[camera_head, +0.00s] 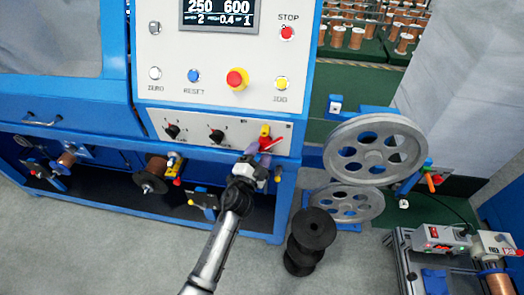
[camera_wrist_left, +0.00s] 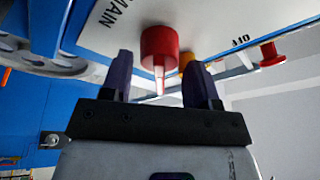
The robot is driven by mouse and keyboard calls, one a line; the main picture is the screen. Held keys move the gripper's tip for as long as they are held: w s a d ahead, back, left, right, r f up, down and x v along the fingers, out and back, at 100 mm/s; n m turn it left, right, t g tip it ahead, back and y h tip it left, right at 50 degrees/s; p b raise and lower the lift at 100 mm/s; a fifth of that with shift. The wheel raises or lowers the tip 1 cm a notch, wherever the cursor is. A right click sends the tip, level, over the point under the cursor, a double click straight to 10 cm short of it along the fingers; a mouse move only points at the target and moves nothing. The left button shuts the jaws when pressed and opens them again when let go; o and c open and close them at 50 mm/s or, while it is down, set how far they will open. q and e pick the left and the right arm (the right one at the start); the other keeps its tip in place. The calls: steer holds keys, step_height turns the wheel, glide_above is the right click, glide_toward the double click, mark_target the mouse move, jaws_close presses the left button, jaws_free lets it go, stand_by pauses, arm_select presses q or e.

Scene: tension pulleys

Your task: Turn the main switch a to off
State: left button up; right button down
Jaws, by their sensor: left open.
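The main switch is a red round knob with a narrow tapered handle. In the left wrist view the main switch (camera_wrist_left: 160,45) sits on the white panel beside the word MAIN. In the head view the red main switch (camera_head: 272,144) is at the lower right of the control panel, partly hidden by my gripper. My left gripper (camera_head: 257,157) is just in front of it. In the left wrist view my left gripper (camera_wrist_left: 160,86) is open, one dark finger on each side of the handle, with gaps visible. My right gripper is not in view.
Two black knobs, including a nearer one (camera_head: 216,135), sit left on the same panel. A yellow part (camera_wrist_left: 187,61) is close behind the switch. Another red knob (camera_wrist_left: 271,53) is to its right. A large grey pulley (camera_head: 375,150) stands right of the panel; black spools (camera_head: 312,232) stand below.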

arm_select(q)
steer(key=shift+x, duration=1.15)
steer(key=shift+c, duration=0.4)
steer(key=c, duration=0.9)
steer(key=shift+a, duration=0.1)
